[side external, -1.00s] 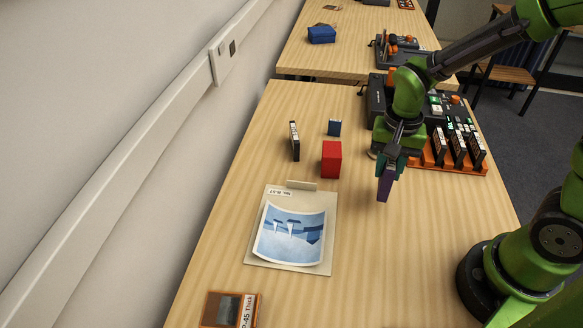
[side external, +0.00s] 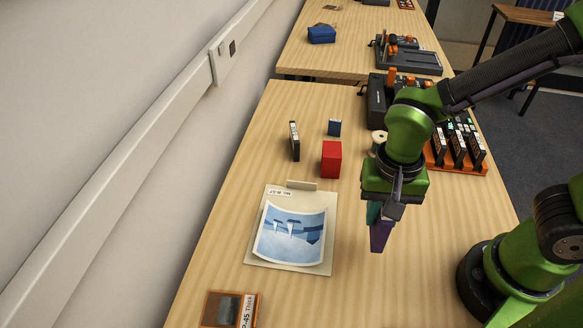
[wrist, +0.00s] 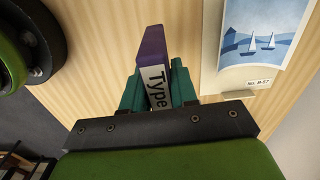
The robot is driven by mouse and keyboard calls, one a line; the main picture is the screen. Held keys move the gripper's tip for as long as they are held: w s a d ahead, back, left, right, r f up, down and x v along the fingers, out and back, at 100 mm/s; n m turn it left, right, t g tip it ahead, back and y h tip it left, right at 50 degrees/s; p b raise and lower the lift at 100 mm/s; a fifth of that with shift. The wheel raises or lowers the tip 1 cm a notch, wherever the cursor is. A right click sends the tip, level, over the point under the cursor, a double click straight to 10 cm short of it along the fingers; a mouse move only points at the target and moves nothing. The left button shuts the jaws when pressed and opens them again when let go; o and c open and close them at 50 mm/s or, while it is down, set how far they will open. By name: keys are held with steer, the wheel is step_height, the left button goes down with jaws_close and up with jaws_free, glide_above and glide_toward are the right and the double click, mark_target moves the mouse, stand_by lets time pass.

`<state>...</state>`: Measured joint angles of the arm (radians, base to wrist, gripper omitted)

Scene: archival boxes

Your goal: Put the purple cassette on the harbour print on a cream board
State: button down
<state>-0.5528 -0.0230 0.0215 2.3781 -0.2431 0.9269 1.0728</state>
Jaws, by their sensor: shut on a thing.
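My gripper (side external: 376,212) is shut on the purple cassette (side external: 379,237), which hangs upright below the fingers to the right of the print. In the wrist view the purple cassette (wrist: 153,48) stands between the teal fingers of my gripper (wrist: 158,90), with a white label reading "Type". The harbour print (side external: 290,233), a curled blue sheet with sailboats, lies on the cream board (side external: 257,254) on the table. The print (wrist: 262,32) and the board (wrist: 210,60) also show at the right of the wrist view, apart from the cassette.
An orange rack (side external: 470,171) holds dark cassettes at right. A brown framed item (side external: 222,308) lies at the front. Table between board and gripper is clear.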

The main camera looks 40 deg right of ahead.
steer(key=shift+w+a+f, duration=0.85)
steer(key=shift+w+a, duration=0.6)
steer(key=shift+w, duration=0.85)
steer(key=shift+w+a+f, duration=0.8)
steer(key=shift+w+a, duration=0.65)
steer(key=shift+w, duration=0.8)
steer(key=shift+w+a+f, duration=0.85)
steer(key=shift+w+a, duration=0.6)
steer(key=shift+w, duration=0.85)
steer(key=shift+f, duration=0.2)
steer(key=c, duration=0.9)
jaws_free()
